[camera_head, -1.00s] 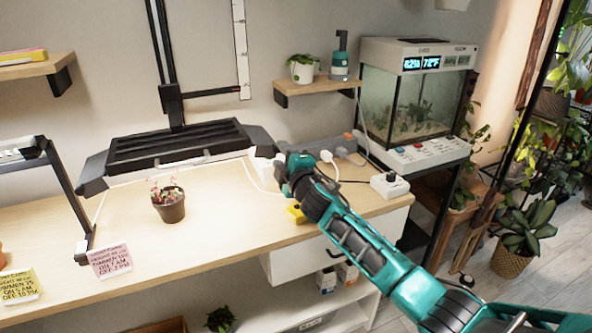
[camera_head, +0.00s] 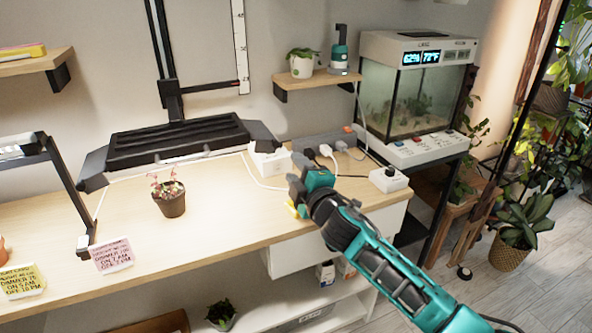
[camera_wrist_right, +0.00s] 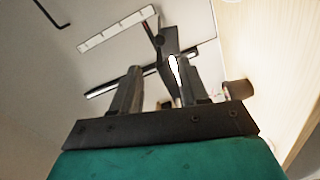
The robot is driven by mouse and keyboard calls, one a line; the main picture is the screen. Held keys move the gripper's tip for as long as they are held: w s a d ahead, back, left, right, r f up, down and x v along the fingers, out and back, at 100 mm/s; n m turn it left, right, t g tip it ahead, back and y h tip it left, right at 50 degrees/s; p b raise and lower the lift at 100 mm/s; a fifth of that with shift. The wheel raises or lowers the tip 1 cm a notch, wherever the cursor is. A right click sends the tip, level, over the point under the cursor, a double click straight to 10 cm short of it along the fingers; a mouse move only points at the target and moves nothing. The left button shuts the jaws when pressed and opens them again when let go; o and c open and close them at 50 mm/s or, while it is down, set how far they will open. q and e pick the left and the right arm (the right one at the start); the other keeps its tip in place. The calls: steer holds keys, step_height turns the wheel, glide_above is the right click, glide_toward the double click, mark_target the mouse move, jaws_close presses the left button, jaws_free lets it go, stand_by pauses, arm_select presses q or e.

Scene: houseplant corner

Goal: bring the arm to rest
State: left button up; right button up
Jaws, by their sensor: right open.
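My right arm comes in from the lower right in the head view, and its teal and black right gripper (camera_head: 295,187) is over the right part of the wooden table (camera_head: 235,215). In the right wrist view the two dark fingers of the right gripper (camera_wrist_right: 153,88) stand apart with nothing held between them. The lamp and its stand show beyond them. The left gripper is not in view.
A potted plant (camera_head: 172,204) stands on the table under the black lamp (camera_head: 180,145). A white timer box (camera_head: 269,160), a power strip with plugs (camera_head: 325,146) and a white dimmer box (camera_head: 388,179) lie behind and right of the gripper. A terrarium (camera_head: 407,100) stands farther right.

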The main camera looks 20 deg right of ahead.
steer(key=s+a+f+m+g, duration=0.2)
steer(key=s+f+m, duration=0.4)
steer(key=s+f, duration=0.5)
steer(key=s+a+f+m+g+y, duration=0.1)
steer(key=s+a+f+m+g, duration=0.2)
steer(key=s+f, duration=0.9)
steer(key=s+m+g, duration=0.2)
steer(key=s+m, duration=0.2)
steer(key=s, duration=0.2)
steer(key=shift+s+a+f, duration=0.2)
steer(key=shift+f, duration=0.1)
